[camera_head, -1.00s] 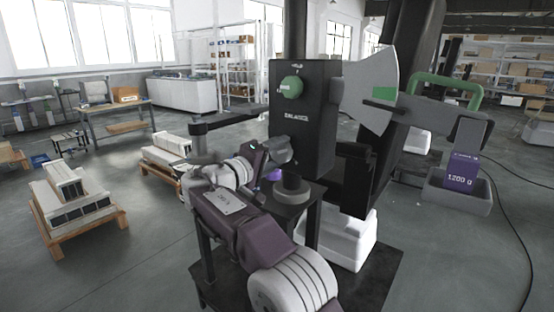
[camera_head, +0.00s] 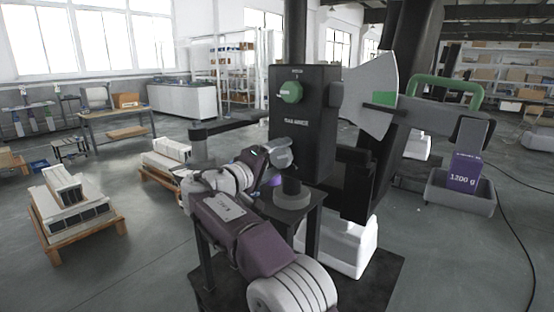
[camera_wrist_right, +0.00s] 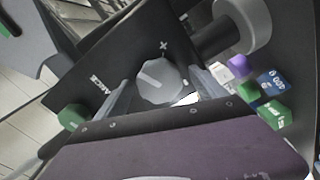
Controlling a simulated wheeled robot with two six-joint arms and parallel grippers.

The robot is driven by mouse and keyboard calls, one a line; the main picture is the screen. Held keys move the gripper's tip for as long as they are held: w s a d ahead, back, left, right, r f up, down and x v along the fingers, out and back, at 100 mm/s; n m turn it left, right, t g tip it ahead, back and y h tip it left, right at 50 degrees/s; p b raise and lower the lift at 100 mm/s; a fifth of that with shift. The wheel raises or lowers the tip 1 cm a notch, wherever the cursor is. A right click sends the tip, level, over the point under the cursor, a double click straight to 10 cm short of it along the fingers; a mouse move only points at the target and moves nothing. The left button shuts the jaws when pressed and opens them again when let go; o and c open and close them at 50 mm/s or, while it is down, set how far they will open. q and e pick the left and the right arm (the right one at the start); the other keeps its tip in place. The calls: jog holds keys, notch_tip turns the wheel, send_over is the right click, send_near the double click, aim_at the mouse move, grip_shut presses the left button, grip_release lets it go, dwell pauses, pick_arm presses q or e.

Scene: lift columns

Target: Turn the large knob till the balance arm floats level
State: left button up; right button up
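A grey knob (camera_head: 280,152) with a pointer bar sits low on the front of a black cabinet (camera_head: 318,115). In the right wrist view the knob (camera_wrist_right: 160,82) lies between the two fingers of my right gripper (camera_wrist_right: 162,90), beside a plus sign. Slim gaps seem to show on both sides, so the fingers look open around it. A smaller-looking green knob (camera_head: 290,91) is higher up. The balance arm (camera_head: 432,114) reaches right from the cabinet, past a pale fan-shaped plate (camera_head: 372,92) with a green patch. My left gripper is out of view.
A purple 1200 g block (camera_head: 465,173) stands in a grey tray (camera_head: 440,203) at the right. In the right wrist view, small blue (camera_wrist_right: 270,84) and green (camera_wrist_right: 275,115) weights lie near the fingers. A loaded pallet (camera_head: 85,235) stands on the floor at left.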

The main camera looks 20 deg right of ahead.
jog(key=v, duration=0.9)
jog(key=shift+p, duration=0.35)
